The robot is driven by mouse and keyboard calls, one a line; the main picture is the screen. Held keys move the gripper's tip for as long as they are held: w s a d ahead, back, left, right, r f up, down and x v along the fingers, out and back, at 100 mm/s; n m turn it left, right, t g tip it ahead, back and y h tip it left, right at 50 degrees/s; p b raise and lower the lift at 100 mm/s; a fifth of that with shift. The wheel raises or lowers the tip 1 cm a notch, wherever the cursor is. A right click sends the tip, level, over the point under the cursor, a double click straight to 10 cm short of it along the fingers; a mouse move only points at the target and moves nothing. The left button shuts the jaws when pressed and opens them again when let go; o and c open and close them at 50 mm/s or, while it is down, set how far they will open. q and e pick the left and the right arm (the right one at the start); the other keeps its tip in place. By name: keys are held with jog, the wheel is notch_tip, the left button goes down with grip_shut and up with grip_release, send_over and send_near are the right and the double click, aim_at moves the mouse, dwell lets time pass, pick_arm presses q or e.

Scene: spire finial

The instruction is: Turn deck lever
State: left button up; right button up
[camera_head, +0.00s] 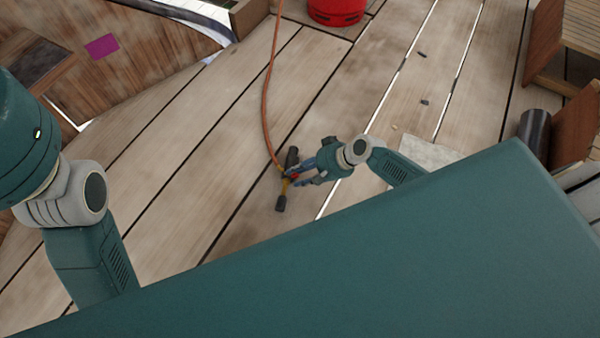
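My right gripper (303,176) is near the middle of the head view, over the wooden deck (230,170). Its fingertips meet a small black and yellow hand-tool-like piece (281,196), with a dark grip-like part at its upper end and a dark tip below. Whether the fingers are shut on this piece is too small to tell. An orange hose runs up from it. No part is clearly recognisable as a deck lever; I cannot tell whether this piece is it. My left arm comes in at the left edge, but its gripper is out of view.
A red round container (337,10) stands at the top, near the hose (267,90). Wooden furniture (565,45) and a dark cylinder (535,130) are at the right. A wooden panel with a magenta patch (102,46) is at upper left. Two small dark pieces lie on otherwise open planks.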

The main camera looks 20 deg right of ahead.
jog(key=v, duration=1.2)
dwell(0.4)
